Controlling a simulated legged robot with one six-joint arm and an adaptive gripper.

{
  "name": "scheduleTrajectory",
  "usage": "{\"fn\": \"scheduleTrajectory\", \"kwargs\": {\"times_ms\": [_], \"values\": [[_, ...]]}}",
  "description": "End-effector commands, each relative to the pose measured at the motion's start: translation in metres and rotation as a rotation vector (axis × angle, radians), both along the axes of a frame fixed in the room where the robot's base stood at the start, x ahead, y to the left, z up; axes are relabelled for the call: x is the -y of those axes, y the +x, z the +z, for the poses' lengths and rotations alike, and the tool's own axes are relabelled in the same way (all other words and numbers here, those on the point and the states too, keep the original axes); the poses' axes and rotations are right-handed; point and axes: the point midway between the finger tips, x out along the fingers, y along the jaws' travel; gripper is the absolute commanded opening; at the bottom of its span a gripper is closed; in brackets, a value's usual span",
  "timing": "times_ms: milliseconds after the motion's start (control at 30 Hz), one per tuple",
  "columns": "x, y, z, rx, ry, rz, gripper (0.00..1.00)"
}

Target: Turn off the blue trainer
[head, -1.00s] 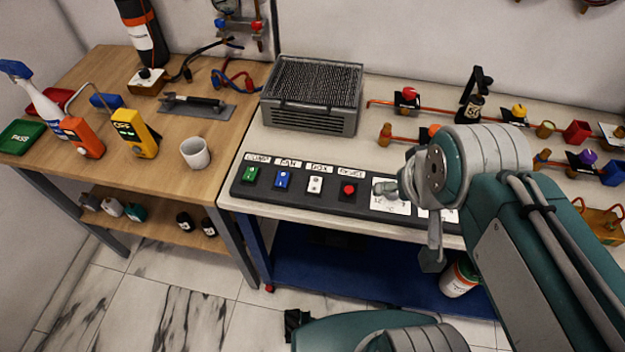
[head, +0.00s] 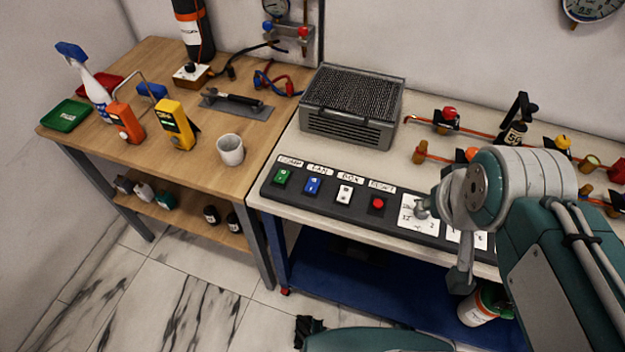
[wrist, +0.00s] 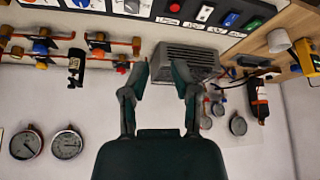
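A dark control strip (head: 330,207) runs along the front edge of the pale bench. It carries a green switch (head: 282,176), a blue switch (head: 312,186) with a label reading like FAN, a white switch (head: 345,194) and a red button (head: 378,203). No single thing is clearly marked as the blue trainer; the bench has a blue lower shelf (head: 370,300). In the wrist view, which is upside down, the blue switch (wrist: 231,19) shows at the top. My gripper (wrist: 162,75) is open and empty there, its fingers apart, touching nothing visible. Switch positions are too small to tell.
A grey grilled box (head: 350,105) stands behind the strip. Copper pipes with coloured valves (head: 447,118) lie to its right. The wooden table (head: 190,150) at left holds a white cup (head: 230,150), a yellow meter (head: 176,124) and an orange meter (head: 127,122). Marble floor is clear at front left.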

Motion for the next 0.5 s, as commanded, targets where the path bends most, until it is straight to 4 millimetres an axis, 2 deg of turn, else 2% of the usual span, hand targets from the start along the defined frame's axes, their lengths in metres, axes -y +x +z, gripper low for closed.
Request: {"fn": "scheduleTrajectory", "kwargs": {"times_ms": [500], "values": [[-0.043,0.069,0.005,-0.125,-0.143,0.387,0.00]]}}
